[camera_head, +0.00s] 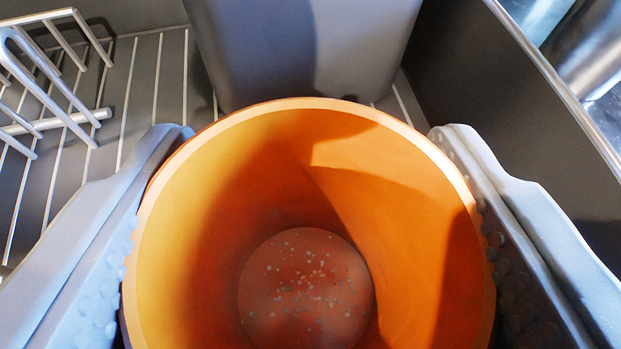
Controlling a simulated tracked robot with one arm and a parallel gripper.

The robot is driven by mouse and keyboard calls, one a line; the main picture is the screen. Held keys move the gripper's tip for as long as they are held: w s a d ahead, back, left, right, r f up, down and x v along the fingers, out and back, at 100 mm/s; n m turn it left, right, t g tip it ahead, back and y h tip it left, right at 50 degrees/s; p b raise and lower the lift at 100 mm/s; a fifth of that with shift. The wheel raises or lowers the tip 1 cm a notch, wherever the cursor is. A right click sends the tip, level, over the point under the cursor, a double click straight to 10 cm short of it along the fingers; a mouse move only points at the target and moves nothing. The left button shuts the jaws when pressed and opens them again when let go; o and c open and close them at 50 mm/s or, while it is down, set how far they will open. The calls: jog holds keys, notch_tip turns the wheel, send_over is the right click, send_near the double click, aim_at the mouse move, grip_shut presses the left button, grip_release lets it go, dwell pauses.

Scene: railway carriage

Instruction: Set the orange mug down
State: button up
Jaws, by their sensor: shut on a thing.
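The orange mug (400,190) fills the lower middle of the view. I look down into its open top and see a speckled round patch at the bottom of its inside. My gripper (310,215) is shut on the mug, with one pale grey-blue finger on its left side and one on its right. The mug's outside, handle and underside are hidden, so I cannot tell whether it touches the surface below.
A ribbed grey rack floor (145,90) lies behind and left of the mug. White wire prongs (45,75) stand at upper left. A dark grey box (300,50) is close behind the mug. A dark wall (490,100) with a metallic rim runs along the right.

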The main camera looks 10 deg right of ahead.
jog(key=o, duration=1.2)
jog(key=shift+f, duration=0.1)
jog(key=shift+o, duration=0.2)
jog(key=shift+s, duration=0.1)
jog(key=v, duration=1.3)
jog(key=shift+s+b, duration=0.3)
jog(key=shift+b, duration=0.15)
grip_shut()
dwell(0.4)
